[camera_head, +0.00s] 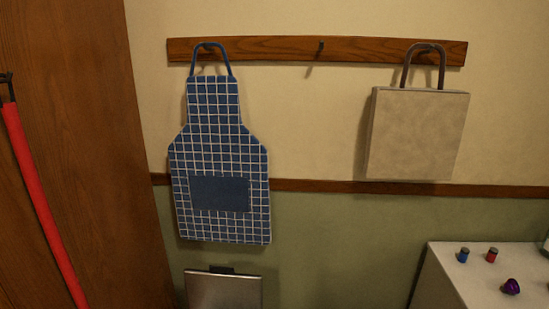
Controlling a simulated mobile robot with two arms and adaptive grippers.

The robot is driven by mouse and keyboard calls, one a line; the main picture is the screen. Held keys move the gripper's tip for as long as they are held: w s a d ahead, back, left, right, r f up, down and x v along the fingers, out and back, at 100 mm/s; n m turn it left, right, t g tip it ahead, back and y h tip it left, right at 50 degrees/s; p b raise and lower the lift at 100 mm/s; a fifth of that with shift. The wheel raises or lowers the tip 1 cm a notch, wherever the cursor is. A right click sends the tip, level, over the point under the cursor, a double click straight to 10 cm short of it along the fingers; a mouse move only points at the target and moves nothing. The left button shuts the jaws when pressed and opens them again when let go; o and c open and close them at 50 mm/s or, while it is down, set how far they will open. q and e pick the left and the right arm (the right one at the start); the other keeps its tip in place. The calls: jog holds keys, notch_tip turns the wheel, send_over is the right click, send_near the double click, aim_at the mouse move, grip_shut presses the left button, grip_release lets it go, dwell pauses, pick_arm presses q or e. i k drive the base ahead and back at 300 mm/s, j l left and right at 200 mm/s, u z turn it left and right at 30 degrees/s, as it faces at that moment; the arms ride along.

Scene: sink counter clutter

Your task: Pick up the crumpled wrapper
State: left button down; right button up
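A small, shiny purple lump (511,286) lies on the white counter at the lower right. It may be the crumpled wrapper, but it is too small to tell for sure. Neither of my grippers is in view.
On the white counter (466,284) stand a small blue item (463,255) and a small red item (492,254). A blue checked apron (220,150) and a beige bag (417,134) hang from a wooden rail (280,49). A metal bin-like object (223,290) and a red pole (42,205) are at left.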

aim_at(511, 286)
jog(key=z, duration=1.55)
